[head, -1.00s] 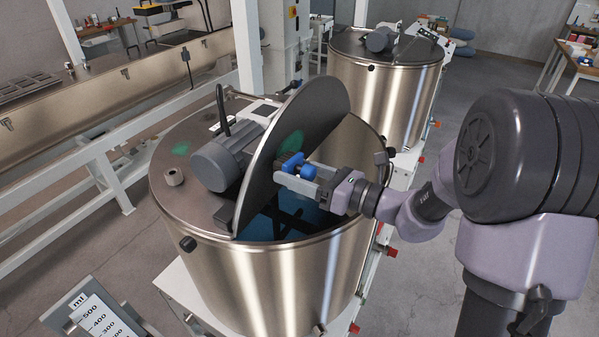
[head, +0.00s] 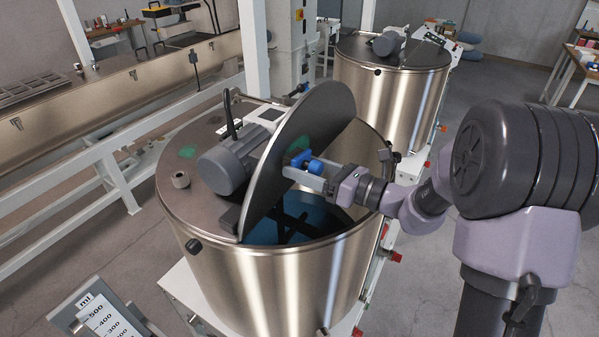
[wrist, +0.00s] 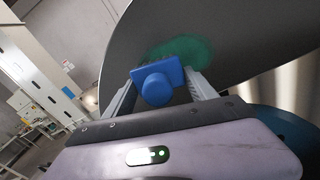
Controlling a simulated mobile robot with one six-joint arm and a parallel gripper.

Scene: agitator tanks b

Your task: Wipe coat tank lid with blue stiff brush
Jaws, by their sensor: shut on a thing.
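The near steel tank (head: 275,275) stands in the middle of the head view. Its round grey lid (head: 265,185) is raised and tilted open, with its underside toward my arm. A green smear (head: 300,144) marks that underside; it also shows in the wrist view (wrist: 195,46). My gripper (head: 305,172) is shut on the blue brush (head: 313,165), seen in the wrist view as a blue block with a round knob (wrist: 157,88) between the fingers. The brush is at the lower part of the smear.
A motor (head: 228,163) sits on the tank top behind the lid. A second tank (head: 385,95) stands behind. A measuring jug (head: 95,310) is at lower left. Dark blue liquid (head: 300,220) shows inside the tank.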

